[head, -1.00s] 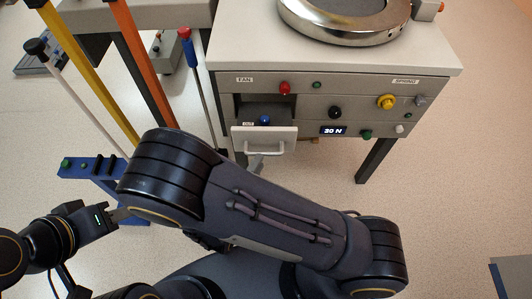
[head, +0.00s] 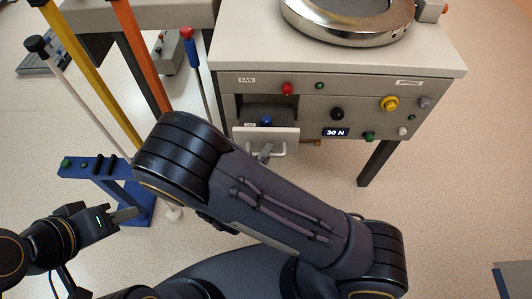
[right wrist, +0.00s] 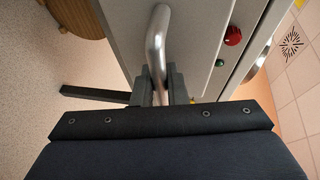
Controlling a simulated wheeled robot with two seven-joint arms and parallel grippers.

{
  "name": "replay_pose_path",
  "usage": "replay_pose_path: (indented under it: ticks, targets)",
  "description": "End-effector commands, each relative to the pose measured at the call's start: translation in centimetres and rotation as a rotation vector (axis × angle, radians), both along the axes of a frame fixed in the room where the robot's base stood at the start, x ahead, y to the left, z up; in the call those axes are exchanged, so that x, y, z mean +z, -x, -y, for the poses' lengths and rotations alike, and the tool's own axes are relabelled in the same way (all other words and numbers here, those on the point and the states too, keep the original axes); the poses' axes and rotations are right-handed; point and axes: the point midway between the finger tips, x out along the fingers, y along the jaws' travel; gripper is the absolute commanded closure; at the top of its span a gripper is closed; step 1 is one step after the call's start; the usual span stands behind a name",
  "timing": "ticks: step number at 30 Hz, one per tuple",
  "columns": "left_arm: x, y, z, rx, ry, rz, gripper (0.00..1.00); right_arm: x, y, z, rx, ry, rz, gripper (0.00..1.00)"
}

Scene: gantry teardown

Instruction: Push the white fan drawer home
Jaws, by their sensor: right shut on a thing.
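The white fan drawer (head: 285,134) stands partly out of the cabinet below the FAN label (head: 246,79). A blue knob (head: 266,121) shows inside it, behind the front panel. My right gripper (head: 265,152) is at the drawer's handle, its arm crossing the head view's foreground. In the right wrist view its dark fingers (right wrist: 158,88) are shut on the silver handle bar (right wrist: 156,45), one on each side. My left gripper (head: 125,215) is at the lower left, away from the drawer; its finger gap is too small to tell.
The cabinet (head: 330,65) carries a metal ring (head: 345,30) on top and several knobs on its front. A display (head: 335,132) reads 30 N. Long-handled tools and a blue stand (head: 125,185) are at the left.

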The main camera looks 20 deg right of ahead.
Motion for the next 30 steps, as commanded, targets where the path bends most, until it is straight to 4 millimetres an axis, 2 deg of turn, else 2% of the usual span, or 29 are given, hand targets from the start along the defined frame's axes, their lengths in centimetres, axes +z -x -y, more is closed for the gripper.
replay_pose_path:
  ticks: [4,7,11,15,18,21,30]
  targets:
    - [0.1,0.0,0.0,0.000,0.000,0.000,0.64,0.0,-0.1,0.0,-0.001,-0.001,0.000,1.00]
    - [0.5,0.0,0.0,0.000,0.000,0.000,0.64,0.1,-1.0,0.3,-0.005,-0.003,0.000,1.00]
    - [1.6,0.0,0.0,0.000,0.000,0.000,0.64,0.3,-4.1,1.3,-0.008,-0.003,0.001,1.00]
    - [2.5,0.0,0.0,0.000,0.000,0.000,0.64,0.2,-8.1,2.4,-0.006,-0.004,0.001,1.00]
    - [2.8,0.0,0.0,0.000,0.000,0.000,0.64,0.1,-10.3,3.0,-0.004,-0.004,0.001,1.00]
    - [2.9,0.0,0.0,0.000,0.000,0.000,0.64,0.0,-11.7,3.3,-0.001,-0.003,0.000,1.00]
    - [2.9,0.0,0.0,0.000,0.000,0.000,0.64,0.0,-12.5,3.6,0.002,-0.001,0.002,1.00]
